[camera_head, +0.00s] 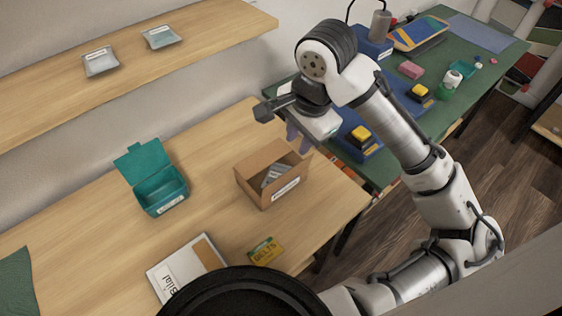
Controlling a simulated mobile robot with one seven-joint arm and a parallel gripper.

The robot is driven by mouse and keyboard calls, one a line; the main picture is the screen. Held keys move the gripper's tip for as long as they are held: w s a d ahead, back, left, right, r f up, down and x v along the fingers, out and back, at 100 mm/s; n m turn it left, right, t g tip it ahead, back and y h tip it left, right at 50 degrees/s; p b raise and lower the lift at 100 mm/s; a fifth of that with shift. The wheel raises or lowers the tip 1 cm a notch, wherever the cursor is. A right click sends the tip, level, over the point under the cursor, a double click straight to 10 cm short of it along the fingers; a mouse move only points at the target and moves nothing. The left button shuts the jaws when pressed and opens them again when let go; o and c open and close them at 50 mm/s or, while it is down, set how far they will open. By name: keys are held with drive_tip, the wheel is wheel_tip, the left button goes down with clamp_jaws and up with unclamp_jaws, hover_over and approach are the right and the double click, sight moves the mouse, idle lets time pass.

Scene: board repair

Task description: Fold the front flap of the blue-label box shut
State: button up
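A brown cardboard box (253,188) stands on the wooden table with its top open. A flap stands up at its back left side and another shows at its right. Several pale packets (272,175) lie inside. A label (286,188) on its front wall looks white with dark marks; I cannot make out any blue. My gripper (284,122) is above and behind the box, apart from it. Its fingers are seen at an angle, and I cannot tell whether they are open or shut.
A teal box (165,198) with its lid up stands to the left. A white binder (184,272) and a yellow "BELTS" packet (265,251) lie in front. A shelf (130,65) with two small trays is at upper left. A green-topped bench (440,118) with several items is behind right.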

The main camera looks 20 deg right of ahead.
sight(290, 171)
drive_tip(key=f, duration=0.4)
drive_tip(key=w+f, duration=0.1)
drive_tip(key=f, duration=0.4)
drive_tip(key=w+f, duration=0.1)
drive_tip(key=f, duration=0.3)
drive_tip(key=shift+w+a+f+p, duration=0.1)
drive_tip(key=shift+a+f+p, duration=0.2)
drive_tip(key=shift+a, duration=0.1)
clamp_jaws()
